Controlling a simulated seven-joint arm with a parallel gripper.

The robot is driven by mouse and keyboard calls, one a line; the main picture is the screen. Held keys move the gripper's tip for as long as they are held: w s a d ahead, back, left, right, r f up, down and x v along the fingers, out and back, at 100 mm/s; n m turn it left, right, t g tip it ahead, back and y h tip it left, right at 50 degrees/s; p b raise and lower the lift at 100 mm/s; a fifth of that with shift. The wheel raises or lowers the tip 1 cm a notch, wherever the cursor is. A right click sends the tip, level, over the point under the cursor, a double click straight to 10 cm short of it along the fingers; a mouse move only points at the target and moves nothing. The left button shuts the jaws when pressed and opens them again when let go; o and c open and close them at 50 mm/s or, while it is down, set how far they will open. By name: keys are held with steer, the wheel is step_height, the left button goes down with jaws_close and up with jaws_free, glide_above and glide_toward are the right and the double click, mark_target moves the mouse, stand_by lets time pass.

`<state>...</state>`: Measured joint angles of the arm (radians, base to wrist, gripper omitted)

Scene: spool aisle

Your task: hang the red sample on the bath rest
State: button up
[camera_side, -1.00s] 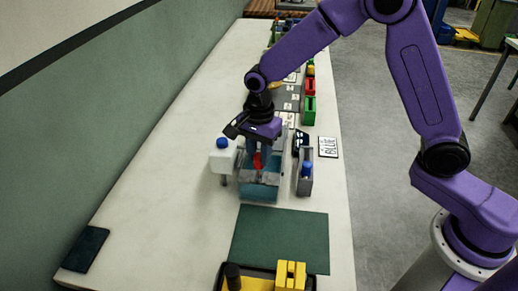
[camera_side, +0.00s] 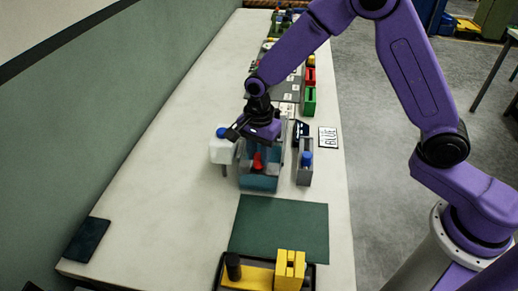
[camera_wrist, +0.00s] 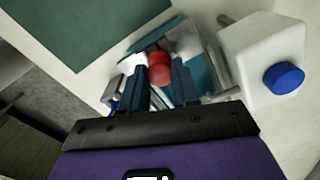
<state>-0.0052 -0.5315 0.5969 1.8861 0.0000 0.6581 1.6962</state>
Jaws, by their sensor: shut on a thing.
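My gripper (camera_side: 258,153) is low over the teal bath (camera_side: 259,183) and shut on the red sample (camera_side: 257,163). In the wrist view the red sample (camera_wrist: 159,69) sits between the two dark fingertips (camera_wrist: 158,82). The bath (camera_wrist: 206,77) shows around and below the fingers, with grey rails or walls at its sides. The sample's lower part and the bath rest itself are hard to make out behind the fingers and the bath's front wall. I cannot tell whether the sample touches the rest.
A white container with a blue cap (camera_side: 222,150) stands close left of the bath. A grey holder with a blue-topped item (camera_side: 305,168) stands close right. A green mat (camera_side: 280,228) lies clear in front, before a tray with yellow blocks (camera_side: 290,268).

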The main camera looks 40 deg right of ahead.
steer(key=shift+f, duration=0.15)
steer(key=o, duration=1.1)
step_height(320, 180, up, 17)
steer(key=shift+r, duration=0.2)
steer(key=shift+s, duration=0.1)
steer(key=s+d+f+n, duration=0.1)
steer(key=s+d+n, duration=0.3)
steer(key=s+n, duration=0.4)
steer(key=s+d+f+n, duration=0.2)
steer(key=s+d+n, duration=0.3)
steer(key=s+n, duration=0.4)
steer(key=s+d+f+n, duration=0.2)
steer(key=s+d+n, duration=0.2)
steer(key=s+n, duration=0.4)
steer(key=s, duration=0.3)
steer(key=shift+s+d+n, duration=0.35)
steer(key=shift+s+n, duration=0.05)
